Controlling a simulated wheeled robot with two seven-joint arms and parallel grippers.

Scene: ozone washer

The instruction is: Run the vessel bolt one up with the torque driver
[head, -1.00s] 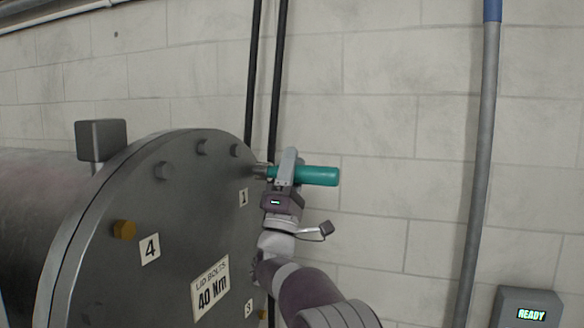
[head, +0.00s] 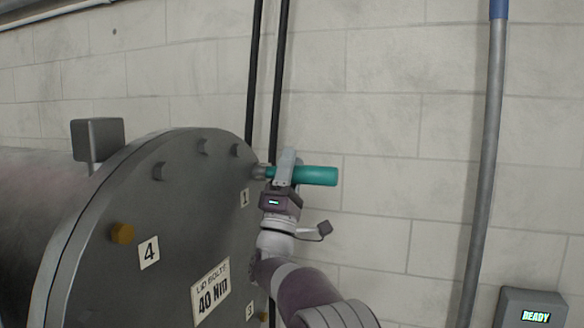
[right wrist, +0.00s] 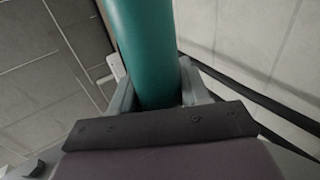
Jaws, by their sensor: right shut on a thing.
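The teal torque driver (head: 316,176) lies level in my right gripper (head: 286,170), which is shut around its body. Its metal nose (head: 261,171) points left at the vessel lid (head: 190,230), just above the plate marked 1 (head: 244,198). The nose meets the lid's edge region at bolt one; the bolt itself is hidden, so I cannot tell how it is seated. In the right wrist view the teal driver (right wrist: 145,50) runs up between the two fingers. My left gripper is out of view.
Black pipes (head: 279,80) run behind the driver. A box reading READY (head: 532,308) is at lower right. The wall area right of the driver is clear.

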